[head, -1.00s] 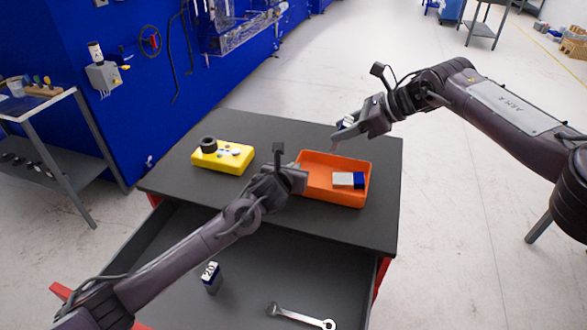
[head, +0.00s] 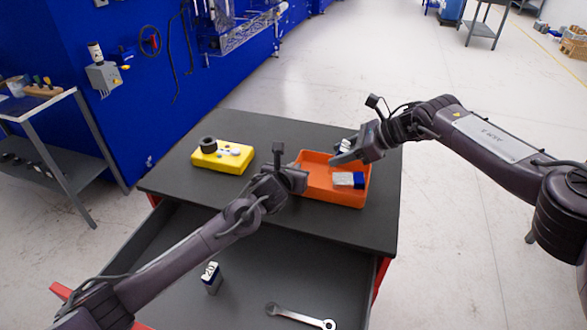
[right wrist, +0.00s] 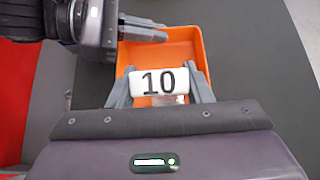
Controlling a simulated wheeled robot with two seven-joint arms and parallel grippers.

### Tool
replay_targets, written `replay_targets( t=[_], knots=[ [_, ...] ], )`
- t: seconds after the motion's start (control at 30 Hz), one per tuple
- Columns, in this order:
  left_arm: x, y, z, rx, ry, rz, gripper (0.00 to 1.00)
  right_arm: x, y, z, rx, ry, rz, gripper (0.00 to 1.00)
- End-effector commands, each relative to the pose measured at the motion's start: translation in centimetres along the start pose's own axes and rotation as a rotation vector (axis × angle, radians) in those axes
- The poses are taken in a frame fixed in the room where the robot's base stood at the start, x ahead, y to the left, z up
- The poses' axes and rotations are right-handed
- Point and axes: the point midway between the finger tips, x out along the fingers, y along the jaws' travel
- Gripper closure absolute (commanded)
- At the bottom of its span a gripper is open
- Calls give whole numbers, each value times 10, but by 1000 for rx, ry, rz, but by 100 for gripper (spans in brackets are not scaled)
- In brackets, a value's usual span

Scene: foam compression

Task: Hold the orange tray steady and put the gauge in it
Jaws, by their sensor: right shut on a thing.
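My right gripper (head: 341,155) is above the tray's back right part. In the right wrist view it (right wrist: 160,88) is shut on a white block marked 10 (right wrist: 158,82), with the tray (right wrist: 190,40) beyond and below. I see nothing else named clearly as a gauge. My left gripper (head: 298,180) is at the tray's left wall; its finger shows over the tray's edge in the right wrist view (right wrist: 142,30). Whether it grips the wall is not clear.
An open drawer below holds a block marked 20 (head: 211,279) and a wrench (head: 300,317). The tabletop's front left is clear.

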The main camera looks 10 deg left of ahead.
Motion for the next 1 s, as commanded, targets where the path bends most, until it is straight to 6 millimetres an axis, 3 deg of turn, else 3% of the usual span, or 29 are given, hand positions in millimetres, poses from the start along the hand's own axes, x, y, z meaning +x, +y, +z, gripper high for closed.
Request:
replay_targets(
  t=[0.47, 0.5, 0.63, 1.0],
  knots=[
    [0, 0, -1, 1, 2, 1, 100, 6, 0, -7, -2, -2, 0, 84],
    [0, 0, -1, 1, 2, 1, 100, 6, 0, -7, -2, -2, 0, 49],
    [0, 0, -1, 1, 2, 1, 100, 6, 0, -7, -2, -2, 0, 32],
    [0, 0, -1, 1, 2, 1, 100, 2, 0, -8, -1, 0, -1, 29]
  ],
)
